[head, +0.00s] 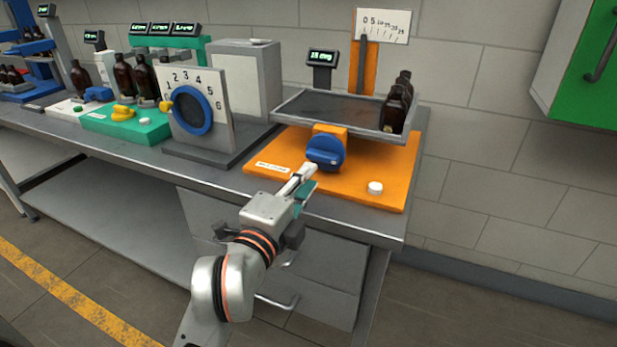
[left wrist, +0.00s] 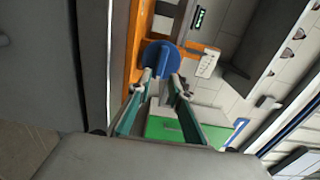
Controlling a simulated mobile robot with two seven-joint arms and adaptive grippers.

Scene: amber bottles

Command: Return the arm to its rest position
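My left gripper (head: 303,178) reaches over the front of the bench, its fingertips close to a blue knob (head: 325,152) on an orange block. In the left wrist view, its two fingers (left wrist: 161,82) stand apart with a gap between them and nothing held. The blue knob (left wrist: 160,58) shows just beyond the tips; I cannot tell whether they touch it. My right gripper is in neither view.
A grey tray (head: 330,104) with several amber bottles (head: 396,108) stands above the orange base (head: 270,166). A white cap (head: 375,188) lies at its front right. A dial panel (head: 218,118) stands left. The floor before the bench (head: 100,265) is open.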

